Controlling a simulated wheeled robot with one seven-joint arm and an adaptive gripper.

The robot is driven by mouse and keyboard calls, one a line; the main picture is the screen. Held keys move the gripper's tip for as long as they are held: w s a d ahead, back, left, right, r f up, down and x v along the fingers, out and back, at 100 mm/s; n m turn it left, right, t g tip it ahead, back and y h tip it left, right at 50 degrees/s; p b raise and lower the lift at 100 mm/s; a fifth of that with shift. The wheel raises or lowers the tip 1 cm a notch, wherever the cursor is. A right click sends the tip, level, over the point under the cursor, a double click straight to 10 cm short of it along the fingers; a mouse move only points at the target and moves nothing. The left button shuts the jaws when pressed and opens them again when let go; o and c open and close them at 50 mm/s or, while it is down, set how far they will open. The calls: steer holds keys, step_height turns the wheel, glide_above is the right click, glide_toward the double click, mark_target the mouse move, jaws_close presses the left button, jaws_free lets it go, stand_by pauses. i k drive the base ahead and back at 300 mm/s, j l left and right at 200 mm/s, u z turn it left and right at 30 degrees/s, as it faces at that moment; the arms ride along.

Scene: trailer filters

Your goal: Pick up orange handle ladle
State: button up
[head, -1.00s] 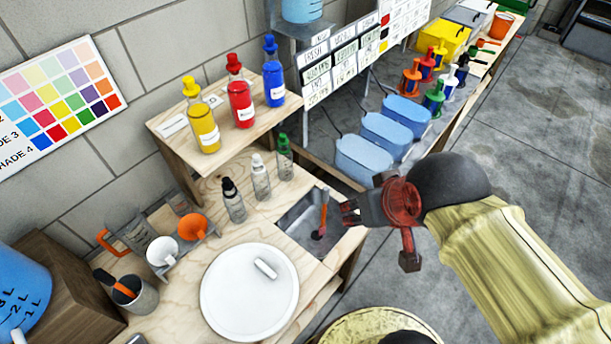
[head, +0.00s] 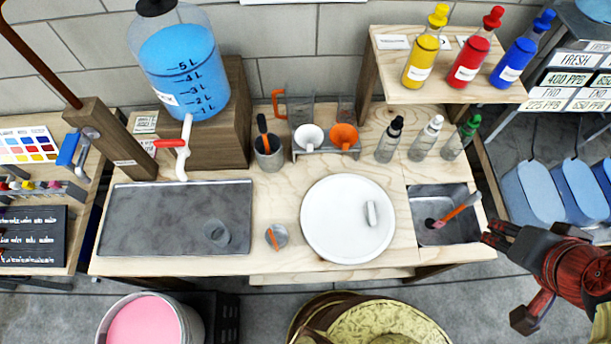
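An orange-handled tool (head: 460,208) with a dark and pinkish head lies tilted in a grey metal tray at the right of the bench. Another orange handle (head: 262,126) stands up from a grey metal cup (head: 268,158). A small round grey dish or scoop with an orange handle (head: 273,238) lies left of the white plate. I cannot tell for sure which is the ladle. My gripper (head: 490,233) is at the right, beside the tray's right edge, and touches none of these tools. Its dark fingers point left; their gap is not clear.
A white round plate (head: 325,232) holds a small white piece. Small bottles (head: 422,142) stand behind the tray. A blue water tank (head: 180,70) and grey sink (head: 165,235) are left. A raised shelf (head: 395,90) holds coloured bottles. A pink-filled bucket (head: 145,325) stands in front.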

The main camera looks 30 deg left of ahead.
mark_target(276, 235)
steer(key=u, duration=1)
steer(key=j+u, duration=0.1)
steer(key=u, duration=2.35)
steer(key=i+u, duration=0.1)
steer(key=u, duration=0.4)
steer(key=z, duration=1.7)
steer(key=j, duration=0.25)
steer(key=k+j+u, duration=0.1)
steer(key=k+j, duration=0.05)
steer(key=j, duration=0.1)
